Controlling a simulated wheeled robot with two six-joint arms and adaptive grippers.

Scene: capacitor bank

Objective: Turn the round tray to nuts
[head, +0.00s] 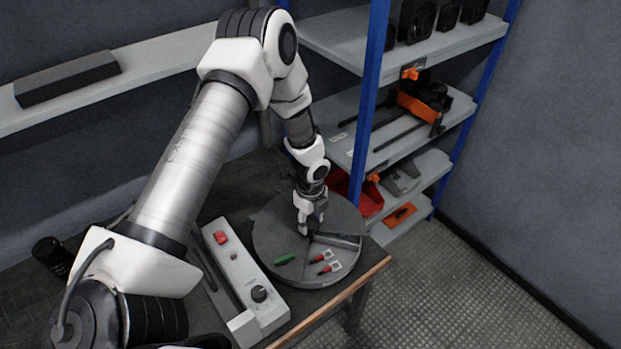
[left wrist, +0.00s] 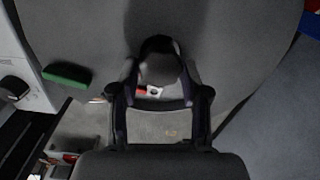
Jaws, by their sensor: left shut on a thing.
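The round tray (head: 277,228) is a dark grey disc near the table's front right corner. It has an open wedge at its front right side, where small red pieces with white square ends (head: 330,268) show. A green bar (head: 286,258) lies beside that opening; it also shows in the left wrist view (left wrist: 67,76). My left gripper (head: 308,232) points down over the tray's middle. In the left wrist view its fingers (left wrist: 160,88) are closed around a rounded grey knob (left wrist: 160,68). I cannot read any label for nuts. My right gripper is out of view.
A pale control box (head: 245,278) with a red button and black knob stands left of the tray. A dark cylinder (head: 52,257) is at the table's far left. Blue-posted shelves (head: 385,130) with tools and bins stand behind. The floor at right is clear.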

